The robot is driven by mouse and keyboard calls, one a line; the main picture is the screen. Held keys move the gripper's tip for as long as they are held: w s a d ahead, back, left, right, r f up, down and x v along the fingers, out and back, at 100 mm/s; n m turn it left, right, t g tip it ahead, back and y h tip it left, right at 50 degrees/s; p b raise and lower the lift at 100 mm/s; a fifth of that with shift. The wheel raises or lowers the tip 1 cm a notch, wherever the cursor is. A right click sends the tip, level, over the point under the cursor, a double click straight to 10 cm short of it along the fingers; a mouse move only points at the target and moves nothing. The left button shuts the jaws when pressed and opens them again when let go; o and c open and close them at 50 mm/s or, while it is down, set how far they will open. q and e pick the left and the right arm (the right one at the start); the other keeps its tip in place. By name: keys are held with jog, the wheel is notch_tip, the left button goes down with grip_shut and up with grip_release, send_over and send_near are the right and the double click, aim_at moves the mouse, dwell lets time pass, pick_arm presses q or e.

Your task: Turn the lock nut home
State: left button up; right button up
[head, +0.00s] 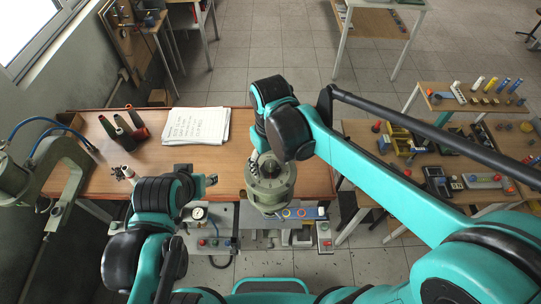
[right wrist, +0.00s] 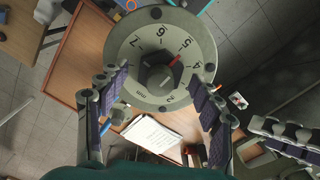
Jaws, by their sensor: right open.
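The lock nut (right wrist: 157,80) is a dark hexagonal piece at the centre of a round pale green dial head (right wrist: 138,48) in the right wrist view. The dial carries numbers, and a red mark sits beside the nut. In the head view the same green head (head: 270,196) stands at the front edge of the wooden bench. My right gripper (right wrist: 158,88) is open, with one finger on each side of the nut and a gap to it; in the head view the gripper (head: 262,163) is above the green head, partly hidden by its arm. My left gripper (head: 208,180) is left of the head; its jaw opening is unclear.
A green-grey C-shaped frame (head: 62,160) stands at left. Side tables (head: 425,145) with parts are at right.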

notch_tip(320, 180, up, 12)
jog(key=shift+f, duration=0.15)
dwell(0.6)
jog(key=s+d+f+m+t, duration=0.3)
jog(key=d+f+t, duration=0.15)
jog(key=d, duration=0.45)
jog(key=s+d+f+m+t, duration=0.25)
jog(key=d+f, duration=0.35)
jog(key=d, duration=0.3)
notch_tip(320, 180, down, 32)
jog(key=b, duration=3.1)
jog(key=shift+a+r+b, duration=0.15)
jog(key=shift+a+b, duration=0.05)
jog(key=shift+b, duration=0.1)
